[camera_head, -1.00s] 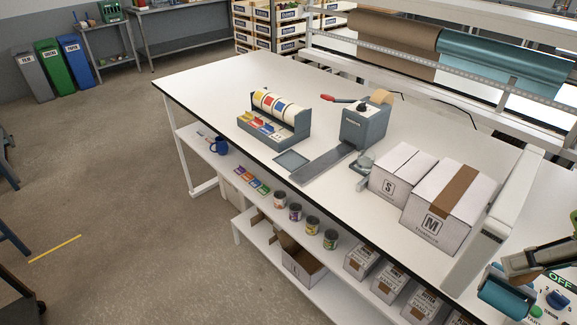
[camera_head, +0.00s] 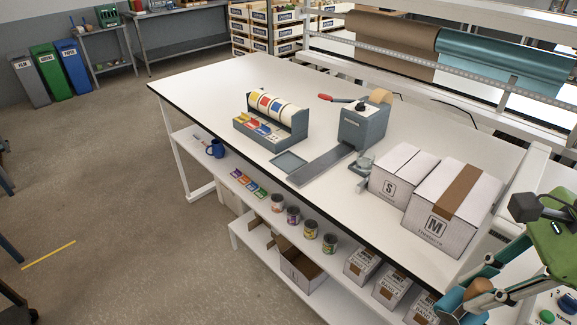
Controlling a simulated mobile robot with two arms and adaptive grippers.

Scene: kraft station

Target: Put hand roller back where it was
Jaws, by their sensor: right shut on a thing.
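My right gripper (camera_head: 488,284) is in the bottom right corner, with its dark wrist and green housing above it. It is shut on the hand roller (camera_head: 453,303), whose teal roll and tan end show between and beside the fingers. The fingers hide part of the roller, and the bottom picture edge cuts it off. It appears near the front edge of the bench, right of the lower shelf boxes. I cannot tell whether it touches a surface. My left gripper is out of view.
On the white bench (camera_head: 209,88) stand a label dispenser (camera_head: 288,136), a grey tape dispenser (camera_head: 362,125), and cartons S (camera_head: 402,169) and M (camera_head: 462,196) just left of a white upright. The left bench end is clear.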

